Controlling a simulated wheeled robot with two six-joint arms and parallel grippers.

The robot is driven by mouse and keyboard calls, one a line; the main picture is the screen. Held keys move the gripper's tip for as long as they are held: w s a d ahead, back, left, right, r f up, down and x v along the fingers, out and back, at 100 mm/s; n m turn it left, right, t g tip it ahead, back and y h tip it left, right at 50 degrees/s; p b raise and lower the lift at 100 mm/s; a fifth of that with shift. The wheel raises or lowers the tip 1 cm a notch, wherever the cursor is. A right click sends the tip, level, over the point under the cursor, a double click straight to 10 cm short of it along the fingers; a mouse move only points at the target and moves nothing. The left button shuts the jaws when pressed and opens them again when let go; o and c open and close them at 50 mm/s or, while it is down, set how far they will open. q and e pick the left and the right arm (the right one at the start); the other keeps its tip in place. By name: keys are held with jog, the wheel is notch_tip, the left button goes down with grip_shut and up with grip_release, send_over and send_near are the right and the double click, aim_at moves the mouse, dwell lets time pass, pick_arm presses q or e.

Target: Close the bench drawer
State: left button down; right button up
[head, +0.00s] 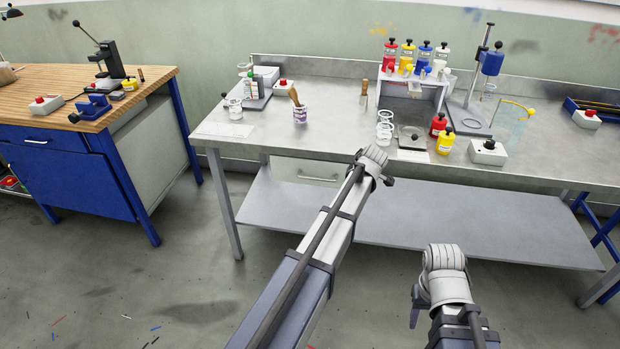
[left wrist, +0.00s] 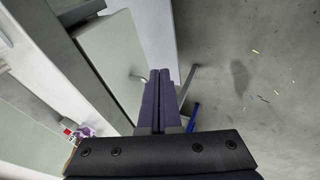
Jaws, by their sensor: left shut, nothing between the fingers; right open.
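The bench drawer (head: 290,169) is a pale box front with a bar handle (head: 318,179), below the left part of the steel bench top. Its front and handle also show in the left wrist view (left wrist: 112,60). I cannot tell how far it stands out from the bench edge. My left gripper (left wrist: 160,72) is shut and empty, its purple fingertips appearing close to the handle; I see no clear contact. In the head view the left arm's end covers the area right of the drawer. My right gripper (head: 415,305) is open and empty, in front of the bench.
A blue workbench (head: 70,180) stands at left. The floor between the two is clear apart from small scraps.

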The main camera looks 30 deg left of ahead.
aim_at(279, 169)
pick_arm(q)
jog(key=s+a+f+n+t+h+b, duration=0.3)
jog(key=a+f+n+t+h+b, duration=0.4)
jog(key=b, duration=0.5)
jog(key=s+a+n+t+y+b, duration=0.3)
jog(key=s+a+n+y+b, duration=0.1)
jog(key=a, duration=0.5)
jog(key=s+a+n+t+y+b, duration=0.2)
jog(key=s+a+n+y+b, duration=0.2)
jog(key=a, duration=0.5)
jog(key=s+n+b, duration=0.2)
jog(key=n+b, duration=0.1)
jog(key=shift+a+r+n+t, duration=0.25)
jog(key=shift+a+n+t, duration=0.05)
jog(key=shift+t, duration=0.1)
pick_arm(e)
notch_tip(279, 169, down, 25)
jog(key=shift+f, duration=0.15)
pick_arm(q)
jog(key=x, duration=1.4)
jog(key=shift+d, duration=0.1)
